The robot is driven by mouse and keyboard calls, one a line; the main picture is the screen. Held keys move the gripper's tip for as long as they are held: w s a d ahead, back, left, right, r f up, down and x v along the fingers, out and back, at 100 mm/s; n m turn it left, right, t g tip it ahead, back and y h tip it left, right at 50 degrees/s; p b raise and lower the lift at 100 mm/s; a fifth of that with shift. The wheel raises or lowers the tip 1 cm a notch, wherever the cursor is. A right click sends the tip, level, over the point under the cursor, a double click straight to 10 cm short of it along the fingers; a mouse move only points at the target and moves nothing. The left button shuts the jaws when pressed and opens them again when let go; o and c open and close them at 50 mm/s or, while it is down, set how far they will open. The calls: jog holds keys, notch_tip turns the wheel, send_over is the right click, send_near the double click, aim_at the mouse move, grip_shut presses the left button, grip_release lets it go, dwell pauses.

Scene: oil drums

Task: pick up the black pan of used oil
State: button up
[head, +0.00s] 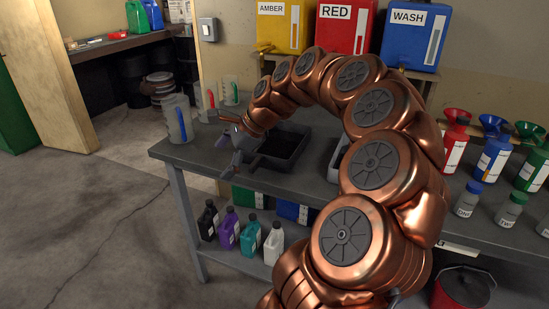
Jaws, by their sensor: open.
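The black pan (285,146) sits on the grey workbench (190,156), left of the middle of the bench top. It is a shallow rectangular tray with a dark inside; I cannot make out the oil level.
Clear jugs (178,118) stand at the bench's back left. A pale tray (337,160) lies partly behind my arm. Yellow (279,28), red (343,28) and blue (414,38) tanks stand behind. Bottles with funnels (492,158) crowd the right. Small bottles (228,228) stand on the lower shelf.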

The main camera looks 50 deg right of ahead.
aim_at(259, 162)
jog(key=s+d+f+m, duration=0.1)
jog(key=d+m, duration=0.1)
jog(key=d, duration=0.3)
jog(key=d+f+m+t+h+b, duration=0.1)
jog(key=d+f+m, duration=0.1)
jog(key=d, duration=0.3)
jog(key=s+d+f+m+t, duration=0.1)
jog(key=d+f+m, duration=0.1)
jog(key=d+m, duration=0.2)
jog(key=shift+s+d+f+h+b, duration=0.1)
jog(key=shift+s+d+h+b, duration=0.25)
jog(key=shift+d, duration=0.4)
jog(key=shift+d+f+m, duration=0.2)
jog(key=shift+d+m, duration=0.1)
jog(key=shift+d, duration=0.05)
jog(key=x, duration=0.2)
jog(key=p+x, duration=0.1)
jog(key=x, duration=0.3)
jog(key=shift+w+a+r, duration=0.15)
jog(key=shift+w+a, duration=0.15)
jog(key=shift+w, duration=0.1)
jog(key=shift+w+f, duration=0.3)
jog(key=shift+f, duration=0.1)
jog(key=shift+a, duration=0.1)
jog(key=c, duration=1.7)
